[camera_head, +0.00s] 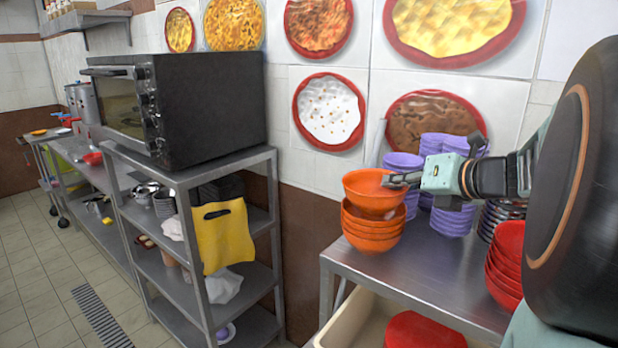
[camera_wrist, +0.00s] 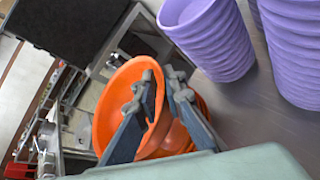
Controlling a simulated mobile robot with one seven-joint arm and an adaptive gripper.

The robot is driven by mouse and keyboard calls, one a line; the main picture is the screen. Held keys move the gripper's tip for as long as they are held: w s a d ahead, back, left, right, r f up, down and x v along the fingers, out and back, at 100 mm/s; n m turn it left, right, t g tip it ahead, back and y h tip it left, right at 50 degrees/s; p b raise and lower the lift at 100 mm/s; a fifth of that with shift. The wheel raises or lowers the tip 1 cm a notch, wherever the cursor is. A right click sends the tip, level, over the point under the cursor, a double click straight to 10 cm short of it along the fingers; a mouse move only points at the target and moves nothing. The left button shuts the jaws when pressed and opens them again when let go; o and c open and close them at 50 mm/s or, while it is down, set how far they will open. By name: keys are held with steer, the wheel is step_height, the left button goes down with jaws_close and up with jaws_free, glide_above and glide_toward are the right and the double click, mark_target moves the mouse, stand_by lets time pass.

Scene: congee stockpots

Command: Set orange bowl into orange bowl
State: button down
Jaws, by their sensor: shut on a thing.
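An orange bowl (camera_head: 373,187) is in my gripper (camera_head: 398,180), tilted a little, right above a stack of orange bowls (camera_head: 371,231) at the left front of the steel table. My gripper is shut on the held bowl's right rim. In the wrist view my gripper (camera_wrist: 163,88) has one finger inside the held orange bowl (camera_wrist: 112,112) and one outside. The stack also shows behind it in the wrist view (camera_wrist: 178,138), partly hidden. I cannot tell whether the held bowl touches the stack.
Stacks of purple bowls (camera_head: 452,220) stand close behind and right of the orange stack. Red bowls (camera_head: 506,262) stand at the table's right. The steel table (camera_head: 420,281) is clear in front. A black oven (camera_head: 190,105) sits on a shelf rack at left.

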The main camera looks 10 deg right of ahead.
steer(key=shift+f, duration=0.8)
stand_by(0.8)
steer(key=c, duration=1.9)
jaws_free()
steer(key=shift+c, duration=0.2)
step_height(320, 180, up, 10)
steer(key=shift+r, duration=0.1)
